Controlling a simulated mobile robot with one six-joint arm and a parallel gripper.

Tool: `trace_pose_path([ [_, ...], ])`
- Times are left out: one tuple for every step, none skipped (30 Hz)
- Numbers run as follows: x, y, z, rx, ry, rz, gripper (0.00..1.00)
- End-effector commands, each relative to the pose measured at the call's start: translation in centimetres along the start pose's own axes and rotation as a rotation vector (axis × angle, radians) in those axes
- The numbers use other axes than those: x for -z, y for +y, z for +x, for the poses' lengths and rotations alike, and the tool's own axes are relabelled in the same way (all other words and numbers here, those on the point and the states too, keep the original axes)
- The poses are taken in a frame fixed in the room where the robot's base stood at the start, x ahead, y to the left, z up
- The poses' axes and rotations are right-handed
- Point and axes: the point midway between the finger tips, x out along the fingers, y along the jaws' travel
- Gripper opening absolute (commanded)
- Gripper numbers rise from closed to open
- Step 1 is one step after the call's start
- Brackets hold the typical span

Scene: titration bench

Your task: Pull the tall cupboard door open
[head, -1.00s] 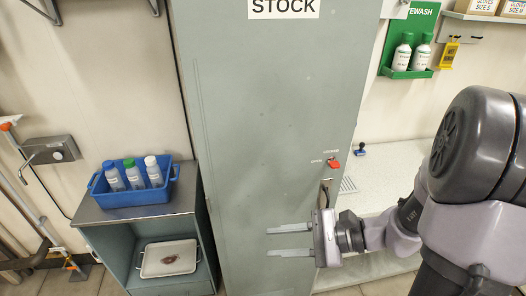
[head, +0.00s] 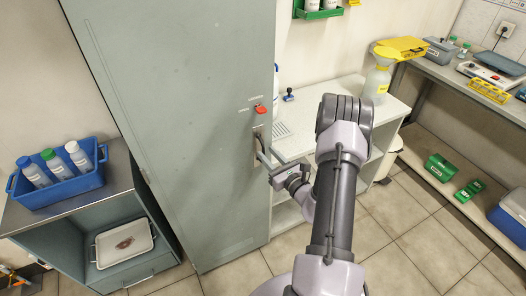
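The tall grey-green cupboard door (head: 190,110) stands shut in the middle left of the head view. Its handle (head: 257,142) is upright near the door's right edge, below a red latch knob (head: 260,109). My gripper (head: 265,157) is at the lower part of the handle, reaching in from the right. Its two fingers are apart and point toward the door. I cannot tell whether the handle lies between the fingertips or just beyond them. The fingers partly cover the handle's lower end.
A low cabinet (head: 100,205) with a blue bottle crate (head: 57,180) and a tray (head: 124,244) stands left of the cupboard. A white counter (head: 305,112) is close on the right, with a side bench (head: 455,85) farther right. The tiled floor (head: 400,250) at lower right is clear.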

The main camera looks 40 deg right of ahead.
Motion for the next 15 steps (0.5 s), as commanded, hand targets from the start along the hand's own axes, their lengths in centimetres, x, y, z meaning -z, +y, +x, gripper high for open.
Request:
trace_pose_path([
  [0.0, 0.2, 1.0, -0.004, -0.002, -0.002, 0.32],
  [0.1, 0.1, 1.5, -0.002, -0.002, -0.002, 0.32],
  [0.1, 0.1, 2.0, -0.003, 0.0, -0.002, 0.32],
  [0.0, 0.1, 2.4, -0.002, -0.001, -0.002, 0.32],
  [0.0, 0.1, 2.7, -0.002, -0.001, -0.001, 0.32],
  [0.0, 0.0, 3.0, -0.001, 0.0, -0.001, 0.32],
  [0.0, 0.1, 3.2, -0.001, 0.0, -0.001, 0.32],
  [0.0, 0.1, 3.3, -0.001, 0.001, 0.0, 0.32],
  [0.0, 0.1, 3.4, -0.002, 0.0, 0.0, 0.32],
  [0.0, 0.1, 3.5, -0.001, 0.0, 0.001, 0.32],
  [0.0, 0.1, 3.5, -0.001, 0.0, 0.001, 0.32],
  [0.0, 0.0, 3.5, -0.001, 0.0, 0.001, 0.32],
  [0.0, 0.0, 3.5, -0.001, 0.0, 0.001, 0.32],
  [0.0, 0.0, 3.5, -0.001, 0.0, 0.001, 0.32],
  [0.0, 0.0, 3.5, -0.001, 0.001, 0.001, 0.32],
])
